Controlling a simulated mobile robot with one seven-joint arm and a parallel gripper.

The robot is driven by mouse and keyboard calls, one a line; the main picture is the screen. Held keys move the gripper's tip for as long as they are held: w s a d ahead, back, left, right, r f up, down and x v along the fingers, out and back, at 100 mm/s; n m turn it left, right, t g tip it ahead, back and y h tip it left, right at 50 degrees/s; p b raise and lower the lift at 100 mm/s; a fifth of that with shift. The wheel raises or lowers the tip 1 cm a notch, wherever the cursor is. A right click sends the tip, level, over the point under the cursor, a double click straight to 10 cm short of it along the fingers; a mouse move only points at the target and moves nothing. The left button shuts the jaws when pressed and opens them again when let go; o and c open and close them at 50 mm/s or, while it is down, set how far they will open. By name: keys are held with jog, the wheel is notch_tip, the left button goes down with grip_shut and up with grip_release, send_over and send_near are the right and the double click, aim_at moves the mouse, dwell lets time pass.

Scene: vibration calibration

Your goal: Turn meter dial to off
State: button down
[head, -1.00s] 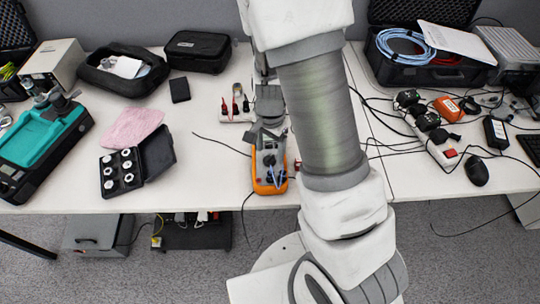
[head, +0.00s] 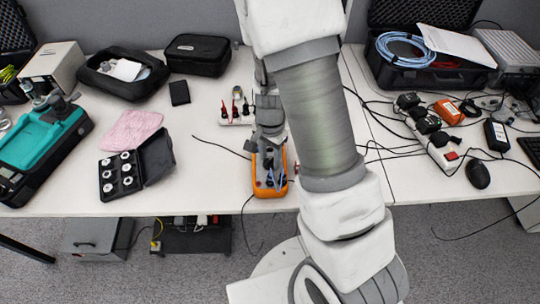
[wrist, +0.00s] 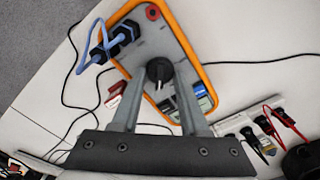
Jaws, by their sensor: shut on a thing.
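The orange-edged meter (head: 258,180) lies near the table's front edge in the head view. In the wrist view the meter (wrist: 187,40) shows its grey face, with blue leads plugged in at the left end and a small display at the lower right. Its black dial (wrist: 159,72) sits between the two fingers of my gripper (wrist: 160,78), which are shut on it. A light pointer mark on the dial faces down toward the gripper. The setting labels are too small to read. In the head view my gripper (head: 268,142) is over the meter, partly hiding it.
A power strip (head: 236,118) with red plugs lies behind the meter. An open black case of weights (head: 160,158) and a pink cloth (head: 131,130) are to the left. Cables and another power strip (head: 440,152) lie to the right.

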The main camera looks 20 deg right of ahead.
aim_at(269, 159)
jog(key=shift+n, duration=0.3)
jog(key=n+b, duration=0.1)
jog(key=n, duration=0.2)
jog(key=shift+w+n, duration=0.1)
jog(key=shift+n, duration=0.2)
jog(key=shift+n+b, duration=0.55)
jog(key=shift+n, duration=1.15)
jog(key=shift+c, duration=2.2)
grip_release()
jog(key=shift+r, duration=0.1)
notch_tip(269, 159, up, 17)
jog(key=p, duration=0.3)
jog(key=shift+r+p, duration=0.15)
jog(key=shift+p, duration=0.15)
